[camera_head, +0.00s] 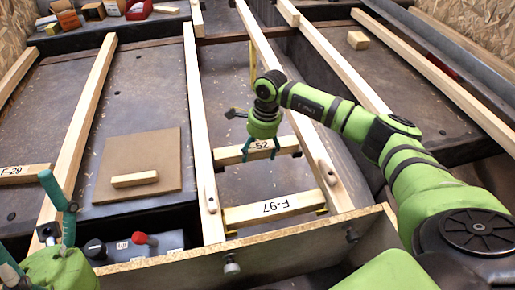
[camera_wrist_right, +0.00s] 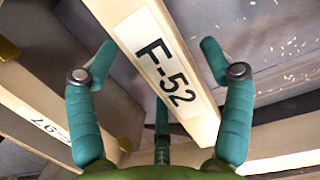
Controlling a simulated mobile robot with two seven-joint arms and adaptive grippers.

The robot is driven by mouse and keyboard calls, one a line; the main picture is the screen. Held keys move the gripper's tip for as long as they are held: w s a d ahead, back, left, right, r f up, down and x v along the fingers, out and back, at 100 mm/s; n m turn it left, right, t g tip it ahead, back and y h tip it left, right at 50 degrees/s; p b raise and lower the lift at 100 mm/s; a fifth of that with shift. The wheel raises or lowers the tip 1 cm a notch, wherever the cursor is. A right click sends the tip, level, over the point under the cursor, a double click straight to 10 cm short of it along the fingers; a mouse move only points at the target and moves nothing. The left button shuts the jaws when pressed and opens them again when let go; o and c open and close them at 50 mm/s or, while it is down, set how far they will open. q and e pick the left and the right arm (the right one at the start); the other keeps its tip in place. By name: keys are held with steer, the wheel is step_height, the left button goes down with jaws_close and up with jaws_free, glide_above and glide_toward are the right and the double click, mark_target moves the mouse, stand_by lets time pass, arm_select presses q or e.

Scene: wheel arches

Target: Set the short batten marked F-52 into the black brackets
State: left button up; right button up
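The short batten marked F-52 (camera_head: 229,156) lies crosswise between two long beams, behind the batten marked F-97 (camera_head: 274,208). Dark bracket parts show near its ends, but I cannot tell whether it is fully seated. My right gripper (camera_head: 261,150) is over it, hiding part of the label.
A batten marked F-29 (camera_head: 22,174) lies at the left. A brown board (camera_head: 155,160) carries a small wood block (camera_head: 135,179). A wooden front rail (camera_head: 255,240) crosses the near side. Small boxes stand at the back left.

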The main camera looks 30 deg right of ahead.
step_height(320, 180, up, 12)
steer(key=d, duration=0.1)
steer(key=shift+s+d, duration=0.25)
steer(key=shift+d, duration=0.15)
stand_by(0.6)
